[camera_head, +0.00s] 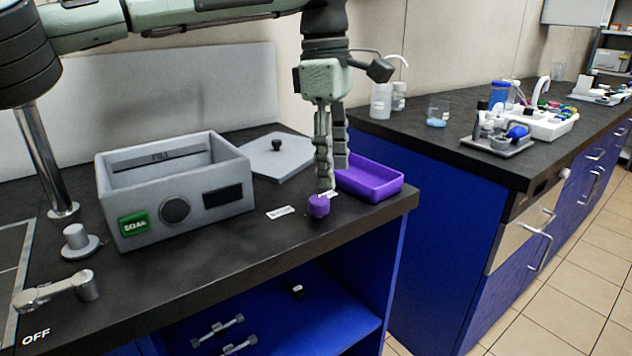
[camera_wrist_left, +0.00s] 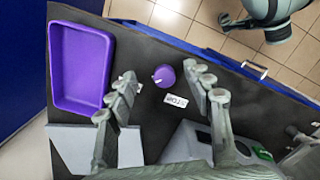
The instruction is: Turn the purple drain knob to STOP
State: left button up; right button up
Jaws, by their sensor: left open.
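The purple drain knob (camera_head: 319,206) is a small round knob on the black bench near its front edge. In the left wrist view the knob (camera_wrist_left: 166,75) carries a white mark on its left side, towards a small white label (camera_wrist_left: 130,77) partly hidden by a finger. The STOP label (camera_wrist_left: 176,101) lies just below the knob there, and left of it in the head view (camera_head: 280,212). My left gripper (camera_head: 333,176) points down, open and empty, just behind the knob in the head view. In the wrist view its fingers (camera_wrist_left: 163,80) appear on either side of the knob. Contact is not visible.
A purple tray (camera_head: 386,188) stands right behind the gripper. A grey box (camera_head: 232,205) with a green display stands to the left, a grey lid (camera_head: 275,158) behind. A lever tap (camera_head: 60,288) is at front left. A second bench (camera_head: 440,150) stands right, across a gap.

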aim_at(318, 199)
pick_arm(q)
jog(key=shift+w+a+r+y, duration=0.2)
jog(key=shift+a+r, duration=0.15)
jog(key=shift+a, duration=0.15)
jog(key=shift+w+a+r+y, duration=0.2)
jog(key=shift+a+r, duration=0.15)
jog(key=shift+a, duration=0.4)
notch_tip(318, 199, down, 7)
jog(key=shift+d+f, duration=0.1)
jog(key=shift+f, duration=0.1)
jog(key=c, duration=1.2)
